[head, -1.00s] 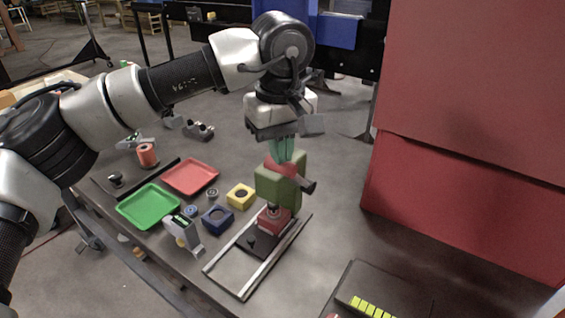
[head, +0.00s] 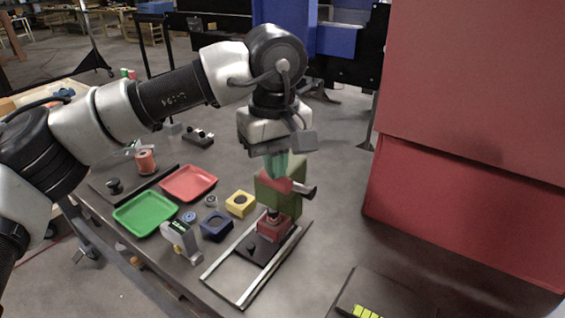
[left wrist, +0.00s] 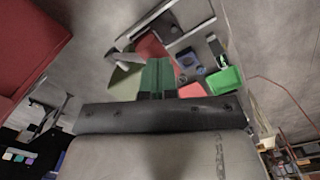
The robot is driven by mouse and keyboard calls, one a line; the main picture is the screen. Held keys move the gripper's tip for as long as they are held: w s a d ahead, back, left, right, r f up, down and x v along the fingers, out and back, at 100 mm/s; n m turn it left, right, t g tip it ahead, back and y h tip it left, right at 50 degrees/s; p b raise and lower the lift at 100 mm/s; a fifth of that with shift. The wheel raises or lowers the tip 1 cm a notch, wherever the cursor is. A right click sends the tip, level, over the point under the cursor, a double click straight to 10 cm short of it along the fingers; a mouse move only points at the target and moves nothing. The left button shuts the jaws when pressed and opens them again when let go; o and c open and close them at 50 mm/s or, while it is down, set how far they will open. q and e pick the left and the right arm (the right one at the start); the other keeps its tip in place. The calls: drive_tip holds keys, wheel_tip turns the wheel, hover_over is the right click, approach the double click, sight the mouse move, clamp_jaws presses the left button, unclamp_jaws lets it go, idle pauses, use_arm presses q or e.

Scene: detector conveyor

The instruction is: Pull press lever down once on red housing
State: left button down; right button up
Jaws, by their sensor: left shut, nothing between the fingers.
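The press (head: 288,200) has a green body, a red upper part (head: 279,184) and a dark lever (head: 307,191) sticking out to the right. The red housing (head: 273,226) sits under it on a dark plate between two pale rails. My left gripper (head: 279,177) is shut and empty, pointing down, with green fingertips right at the top of the press. They overlap its red part in the head view; I cannot tell whether they touch. In the left wrist view the shut fingers (left wrist: 157,80) lie in front of the press, with the lever (left wrist: 116,56) to their left.
A green tray (head: 145,229), a red tray (head: 188,195), a yellow block (head: 240,211), a blue block (head: 216,235) and a grey handheld device (head: 182,240) stand left of the press. A large red cabinet (head: 465,210) is at the right.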

use_arm(q)
drive_tip(key=shift+s+a+f+b, duration=0.4)
drive_tip(key=shift+s+f+b, duration=0.15)
drive_tip(key=shift+f+b, duration=0.3)
drive_tip(key=shift+s+a+f+b, duration=0.15)
drive_tip(key=shift+s+f+b, duration=0.1)
drive_tip(key=shift+f+b, duration=0.25)
drive_tip(key=shift+s+a+f+b, duration=0.15)
drive_tip(key=shift+s+f+b, duration=0.05)
drive_tip(key=shift+f+b, duration=0.25)
drive_tip(key=shift+s+a+f+b, duration=0.1)
drive_tip(key=shift+s+f+b, duration=0.1)
drive_tip(key=shift+f+b, duration=0.3)
drive_tip(key=shift+s+a+f+b, duration=0.1)
drive_tip(key=shift+s+f+b, duration=0.05)
drive_tip(key=shift+f+b, duration=0.3)
drive_tip(key=shift+s+a+f+b, duration=0.1)
drive_tip(key=shift+s+f+b, duration=0.05)
drive_tip(key=shift+f+b, duration=0.4)
drive_tip(key=shift+s+a+f+b, duration=0.1)
drive_tip(key=shift+f+b, duration=0.35)
drive_tip(key=shift+b, duration=0.05)
drive_tip(key=shift+f, duration=0.1)
